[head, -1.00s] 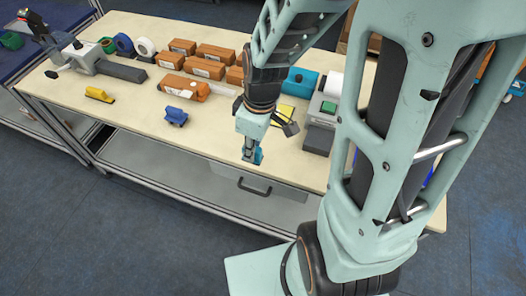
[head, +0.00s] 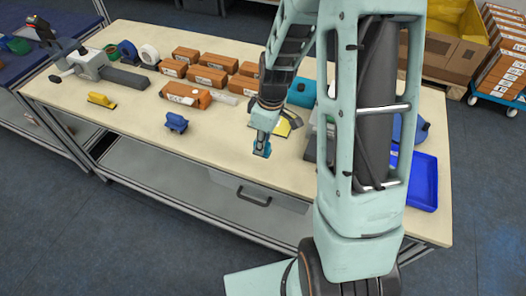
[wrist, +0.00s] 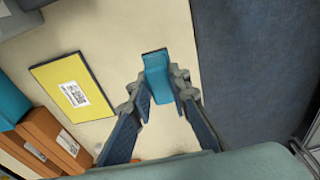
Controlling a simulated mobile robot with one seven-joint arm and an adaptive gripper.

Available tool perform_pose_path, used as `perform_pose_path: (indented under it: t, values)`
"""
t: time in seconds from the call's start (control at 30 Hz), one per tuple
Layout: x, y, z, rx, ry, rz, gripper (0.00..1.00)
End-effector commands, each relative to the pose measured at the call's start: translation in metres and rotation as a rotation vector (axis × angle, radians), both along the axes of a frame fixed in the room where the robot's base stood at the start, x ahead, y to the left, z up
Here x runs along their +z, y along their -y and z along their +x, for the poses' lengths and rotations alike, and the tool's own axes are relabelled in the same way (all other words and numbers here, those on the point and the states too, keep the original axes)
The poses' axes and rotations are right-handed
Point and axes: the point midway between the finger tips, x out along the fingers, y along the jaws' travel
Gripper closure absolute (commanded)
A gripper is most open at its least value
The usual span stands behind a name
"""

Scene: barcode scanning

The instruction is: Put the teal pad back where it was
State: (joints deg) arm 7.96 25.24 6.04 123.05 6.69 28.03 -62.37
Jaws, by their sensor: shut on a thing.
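My gripper (head: 262,148) is over the front part of the table, left of and in front of a yellow pad (head: 283,128). It is shut on the teal pad (wrist: 157,72), which stands out between the fingertips (wrist: 158,93) in the wrist view. In the head view the teal pad is small and partly hidden by the fingers. The yellow pad (wrist: 72,88) has a white barcode label and lies on the tabletop (head: 225,160) to the left in the wrist view. I cannot tell whether the teal pad touches the table.
Several orange-brown boxes (head: 207,75) stand at the back. A blue item (head: 176,122) and a yellow item (head: 100,99) lie to the left. A teal box (head: 302,91) is behind my gripper. A blue tray (head: 422,182) is at the right. The front middle of the table is clear.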

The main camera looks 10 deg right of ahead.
Motion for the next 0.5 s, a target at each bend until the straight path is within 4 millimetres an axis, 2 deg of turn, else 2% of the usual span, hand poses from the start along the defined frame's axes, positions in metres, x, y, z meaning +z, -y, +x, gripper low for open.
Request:
perform_pose_path:
  t: [0.03,0.27,0.5]
  values:
    - [-0.009,0.002,0.004,-0.001,0.0,0.0,1.0]
    - [-0.019,0.006,0.014,0.0,0.0,0.0,1.0]
    - [-0.052,0.008,0.017,-0.001,-0.001,0.001,1.0]
